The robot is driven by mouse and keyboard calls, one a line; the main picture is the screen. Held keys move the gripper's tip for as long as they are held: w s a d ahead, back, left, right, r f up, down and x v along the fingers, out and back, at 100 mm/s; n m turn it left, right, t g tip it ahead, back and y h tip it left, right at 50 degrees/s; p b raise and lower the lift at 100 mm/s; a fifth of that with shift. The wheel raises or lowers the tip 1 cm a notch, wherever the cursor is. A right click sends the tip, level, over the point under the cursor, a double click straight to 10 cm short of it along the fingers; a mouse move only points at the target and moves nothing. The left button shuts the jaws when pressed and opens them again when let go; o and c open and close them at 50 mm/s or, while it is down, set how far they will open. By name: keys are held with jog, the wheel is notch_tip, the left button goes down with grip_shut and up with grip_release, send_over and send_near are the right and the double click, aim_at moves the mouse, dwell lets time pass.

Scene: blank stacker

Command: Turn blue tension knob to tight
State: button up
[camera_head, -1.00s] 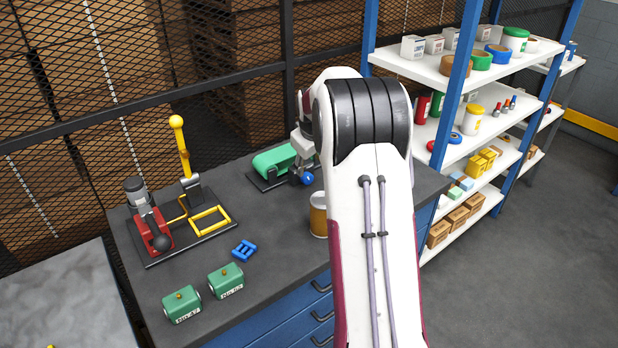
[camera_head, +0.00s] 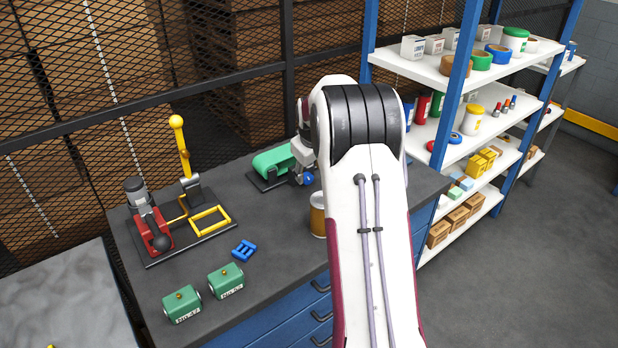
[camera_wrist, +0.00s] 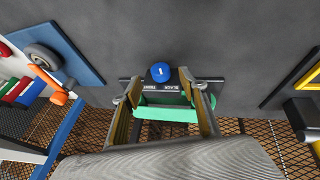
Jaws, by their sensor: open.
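The blue tension knob (camera_wrist: 160,72) has a white mark on its face and sits beside a black label strip with white lettering, upside down in the wrist view. The word on one side looks like SLACK, the other like TIGHT. A green belt unit (camera_wrist: 168,114) lies behind it. My gripper (camera_wrist: 160,88) is open, its two fingers over the unit, one either side of the knob's line, with the knob just beyond the tips. I cannot tell whether they touch it. In the head view the knob (camera_head: 308,179) shows just below my gripper, which my arm partly hides.
A red clamp fixture with a yellow lever (camera_head: 181,146) is at the left. Two green blocks (camera_head: 226,281) and a small blue part (camera_head: 244,250) lie in front. Shelves (camera_head: 430,70) stand at the right.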

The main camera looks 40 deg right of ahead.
aim_at(309, 179)
jog(key=shift+x, duration=2.55)
jog(key=c, duration=1.1)
